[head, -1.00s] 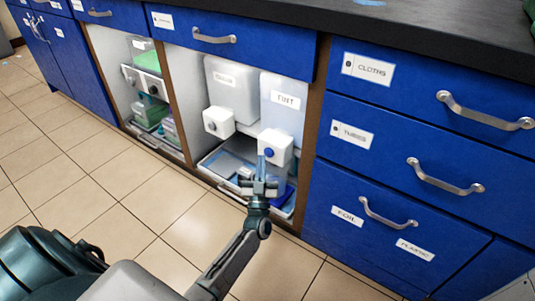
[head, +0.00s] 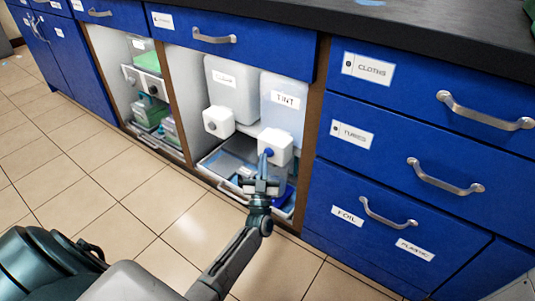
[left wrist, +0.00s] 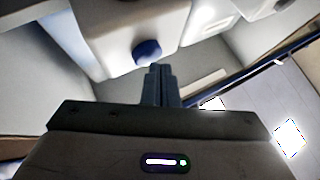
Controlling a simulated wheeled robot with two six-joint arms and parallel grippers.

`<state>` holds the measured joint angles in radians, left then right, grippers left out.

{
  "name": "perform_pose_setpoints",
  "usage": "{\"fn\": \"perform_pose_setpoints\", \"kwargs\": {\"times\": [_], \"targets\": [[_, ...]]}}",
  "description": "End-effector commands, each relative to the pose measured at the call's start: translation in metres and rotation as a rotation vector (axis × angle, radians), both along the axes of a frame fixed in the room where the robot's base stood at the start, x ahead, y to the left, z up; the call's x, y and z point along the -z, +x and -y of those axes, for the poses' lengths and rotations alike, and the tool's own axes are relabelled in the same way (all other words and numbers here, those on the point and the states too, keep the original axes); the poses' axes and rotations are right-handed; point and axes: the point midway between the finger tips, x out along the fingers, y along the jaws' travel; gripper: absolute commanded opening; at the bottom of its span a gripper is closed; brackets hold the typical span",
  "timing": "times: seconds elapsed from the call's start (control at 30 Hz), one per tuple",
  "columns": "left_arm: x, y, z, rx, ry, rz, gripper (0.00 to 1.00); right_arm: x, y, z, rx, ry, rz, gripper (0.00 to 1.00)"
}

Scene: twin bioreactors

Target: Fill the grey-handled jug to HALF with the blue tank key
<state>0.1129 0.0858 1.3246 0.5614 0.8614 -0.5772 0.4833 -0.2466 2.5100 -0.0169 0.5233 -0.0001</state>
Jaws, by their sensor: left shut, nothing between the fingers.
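The blue tank key (head: 268,153) is a round blue knob on the front of the white tap block (head: 276,138) under the pale tank labelled TINT (head: 284,102). In the left wrist view the blue key (left wrist: 147,52) is just beyond and slightly left of the fingertips. My left gripper (head: 264,163) is shut and empty, pointing up at the key; whether it touches the key I cannot tell. The gripper fingers (left wrist: 161,75) show together in the wrist view. A blue item (head: 287,197) lies below, partly hidden by my gripper. I cannot make out a grey-handled jug. My right gripper is out of view.
A second tank (head: 232,88) with its own white tap block (head: 218,121) stands to the left. A pull-out tray (head: 212,172) lies below both. Handled blue drawers (head: 410,150) stand right. The tiled floor (head: 110,180) is clear.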

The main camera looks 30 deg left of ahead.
Motion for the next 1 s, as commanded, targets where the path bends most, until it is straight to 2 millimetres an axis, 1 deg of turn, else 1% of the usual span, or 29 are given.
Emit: {"fn": "perform_pose_setpoints", "kwargs": {"times": [0.77,1.0], "targets": [[-0.0001,0.0097,0.0008,0.000,0.000,0.000,0.00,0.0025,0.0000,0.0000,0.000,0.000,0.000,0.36],[-0.0002,0.0093,0.0008,0.000,0.000,0.000,0.00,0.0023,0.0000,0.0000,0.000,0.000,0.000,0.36]]}}
